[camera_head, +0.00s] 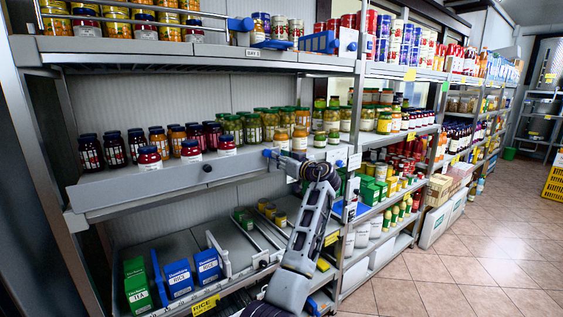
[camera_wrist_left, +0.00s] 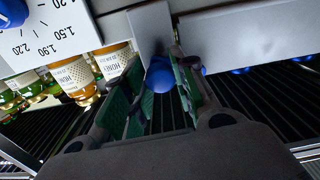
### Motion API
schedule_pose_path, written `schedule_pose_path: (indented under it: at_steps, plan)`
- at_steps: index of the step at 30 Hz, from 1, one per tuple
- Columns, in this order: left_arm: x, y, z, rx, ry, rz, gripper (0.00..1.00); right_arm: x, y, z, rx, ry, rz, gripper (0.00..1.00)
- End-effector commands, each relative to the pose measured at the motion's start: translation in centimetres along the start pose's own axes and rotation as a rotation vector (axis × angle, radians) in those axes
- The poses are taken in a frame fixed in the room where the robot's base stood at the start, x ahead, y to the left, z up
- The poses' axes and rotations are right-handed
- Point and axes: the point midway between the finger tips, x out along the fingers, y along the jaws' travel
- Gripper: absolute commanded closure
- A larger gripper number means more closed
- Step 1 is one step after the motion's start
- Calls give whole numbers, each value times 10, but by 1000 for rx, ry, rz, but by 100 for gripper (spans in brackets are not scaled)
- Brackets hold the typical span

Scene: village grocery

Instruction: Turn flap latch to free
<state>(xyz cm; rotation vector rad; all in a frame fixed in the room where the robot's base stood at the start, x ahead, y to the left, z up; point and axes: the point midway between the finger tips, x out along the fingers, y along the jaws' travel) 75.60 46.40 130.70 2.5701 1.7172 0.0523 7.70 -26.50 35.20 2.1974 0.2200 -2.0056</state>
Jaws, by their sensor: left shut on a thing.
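My left gripper (camera_head: 290,163) is at the right end of the middle shelf's long grey front flap (camera_head: 150,183). In the left wrist view the gripper (camera_wrist_left: 158,98) has its green-padded fingers close around a round blue latch knob (camera_wrist_left: 160,73). The knob sits by a grey metal plate (camera_wrist_left: 150,30) at the flap's end. The fingers partly hide the knob, so I cannot tell its exact turn. In the head view a small blue part (camera_head: 267,153) shows just left of the gripper. My right gripper is not in view.
Jars (camera_head: 150,158) stand behind the flap. Below are blue rice boxes (camera_head: 179,278) and a green tea box (camera_head: 137,292). A white scale plate (camera_wrist_left: 45,40) is close to my left gripper. The tiled aisle (camera_head: 460,260) at right is clear.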

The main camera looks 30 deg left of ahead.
Motion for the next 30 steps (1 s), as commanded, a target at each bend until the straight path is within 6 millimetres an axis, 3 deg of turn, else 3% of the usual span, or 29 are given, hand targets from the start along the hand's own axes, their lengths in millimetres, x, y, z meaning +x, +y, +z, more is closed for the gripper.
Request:
schedule_pose_path:
  at_steps: [14,30]
  plan:
    - [0,0,0,369,-1,0,97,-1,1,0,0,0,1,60]
    - [0,0,-1,823,-1,0,97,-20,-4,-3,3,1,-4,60]
